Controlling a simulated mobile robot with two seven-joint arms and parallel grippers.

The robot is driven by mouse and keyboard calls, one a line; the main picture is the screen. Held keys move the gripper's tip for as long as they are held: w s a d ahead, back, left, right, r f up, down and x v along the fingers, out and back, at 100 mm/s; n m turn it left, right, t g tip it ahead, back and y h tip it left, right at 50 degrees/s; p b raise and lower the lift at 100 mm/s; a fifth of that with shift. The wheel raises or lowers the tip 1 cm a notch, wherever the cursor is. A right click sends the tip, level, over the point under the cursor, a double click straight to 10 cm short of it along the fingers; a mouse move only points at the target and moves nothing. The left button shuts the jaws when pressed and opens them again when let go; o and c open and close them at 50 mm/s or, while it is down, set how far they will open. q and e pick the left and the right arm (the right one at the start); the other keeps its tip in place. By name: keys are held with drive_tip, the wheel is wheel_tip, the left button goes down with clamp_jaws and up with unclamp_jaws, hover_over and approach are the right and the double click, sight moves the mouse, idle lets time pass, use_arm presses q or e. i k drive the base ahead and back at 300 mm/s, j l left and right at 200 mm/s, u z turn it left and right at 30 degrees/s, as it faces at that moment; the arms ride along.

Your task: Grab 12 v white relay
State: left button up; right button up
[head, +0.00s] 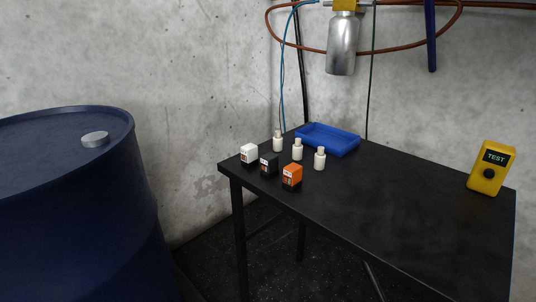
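A small white relay (249,153) with a dark base stands near the left corner of the black table (380,205). A black relay (269,165) and an orange relay (292,176) stand in a row to its right, towards the front edge. The print on the relays is too small to read. Neither of my grippers shows in the head view.
Several cream bottles (320,158) stand just behind the relays. A blue tray (327,140) lies at the back, and a yellow tester (490,168) stands at the right end. A large blue drum (75,210) stands left of the table. The table's middle is clear.

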sight(249, 152)
drive_tip(key=i+l+u, duration=0.25)
drive_tip(key=i+u, duration=0.25)
drive_tip(key=i+l+u, duration=0.25)
drive_tip(key=l+u, duration=0.2)
drive_tip(key=i+l+u, duration=0.3)
drive_tip(key=l+u, duration=0.2)
drive_tip(key=i+l+u, duration=0.2)
drive_tip(key=l+u, duration=0.3)
